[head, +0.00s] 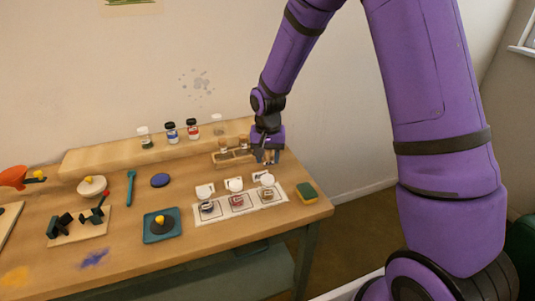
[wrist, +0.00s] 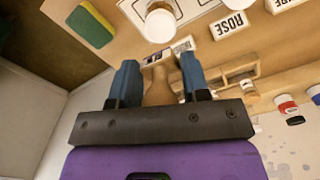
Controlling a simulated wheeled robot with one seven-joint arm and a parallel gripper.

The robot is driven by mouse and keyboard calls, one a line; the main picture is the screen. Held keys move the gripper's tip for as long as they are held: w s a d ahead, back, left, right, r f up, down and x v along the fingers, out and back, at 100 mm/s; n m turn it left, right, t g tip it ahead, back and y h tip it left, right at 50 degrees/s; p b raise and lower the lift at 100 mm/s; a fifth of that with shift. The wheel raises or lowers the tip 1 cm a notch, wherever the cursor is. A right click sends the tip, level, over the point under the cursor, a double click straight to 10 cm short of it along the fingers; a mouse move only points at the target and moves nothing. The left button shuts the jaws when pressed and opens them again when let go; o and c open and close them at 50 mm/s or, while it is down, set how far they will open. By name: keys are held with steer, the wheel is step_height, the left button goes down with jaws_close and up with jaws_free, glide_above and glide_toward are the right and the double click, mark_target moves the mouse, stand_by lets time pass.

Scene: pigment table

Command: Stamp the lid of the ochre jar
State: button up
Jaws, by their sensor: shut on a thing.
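My gripper (head: 267,160) is shut on a wooden-handled stamp (wrist: 160,85), held between its blue fingers in the wrist view. It hangs beside the stamp rack and behind the right end of the white mat (head: 222,216). Three white-lidded jars stand on the mat: left (head: 207,207), middle (head: 237,200) and right (head: 267,194). White name cards stand behind them. The card reading ROSE (wrist: 230,25) is legible; another (wrist: 290,4) shows only "RE". I cannot tell for certain which jar is ochre. The stamp's face is hidden.
A yellow-green sponge (head: 307,192) lies near the table's right edge, also in the wrist view (wrist: 90,24). Several small jars (head: 172,132) line the back shelf. A blue-green tray (head: 153,236) with a dark object is left of the mat.

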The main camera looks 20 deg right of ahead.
steer(key=shift+f, duration=2.4)
steer(key=shift+f, duration=0.6)
stand_by(0.3)
steer(key=shift+r, duration=0.1)
steer(key=shift+r, duration=3.45)
